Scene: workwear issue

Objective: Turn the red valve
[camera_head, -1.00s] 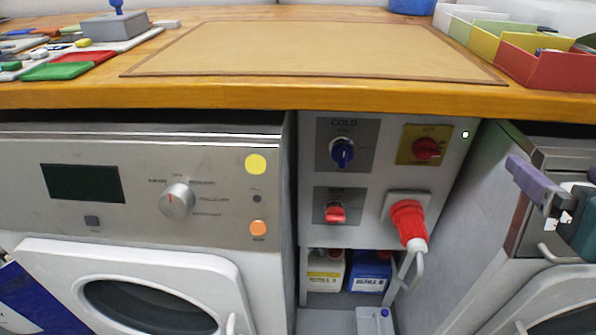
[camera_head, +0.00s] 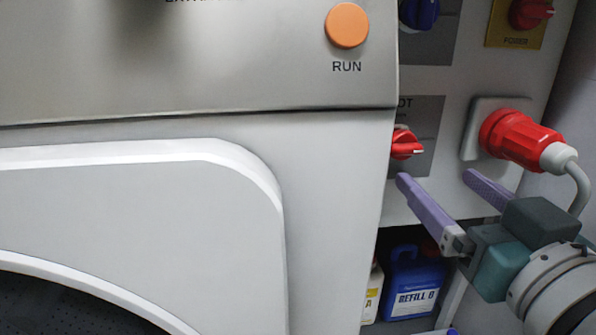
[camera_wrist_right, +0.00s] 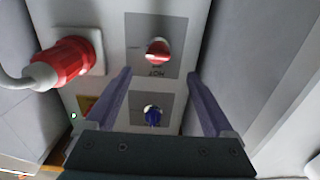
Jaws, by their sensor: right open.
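The red valve (camera_head: 405,146) sits on a grey plate marked HOT on the white wall panel, partly cut off by the washer's edge in the head view. It also shows in the right wrist view (camera_wrist_right: 158,50), ahead of the fingers, where the picture is upside down. My right gripper (camera_head: 436,177) has its two purple fingers spread, with nothing between them. In the head view its fingertips are just below and to the right of the valve; in the right wrist view they lie either side of its line, apart from it. My left gripper is not in view.
A red plug (camera_head: 515,137) with a grey cable is right of the valve. A blue valve (camera_head: 419,12) and a red power switch (camera_head: 530,12) are above. Refill bottles, one blue (camera_head: 413,283), stand below. A washer front (camera_head: 150,215) fills the left.

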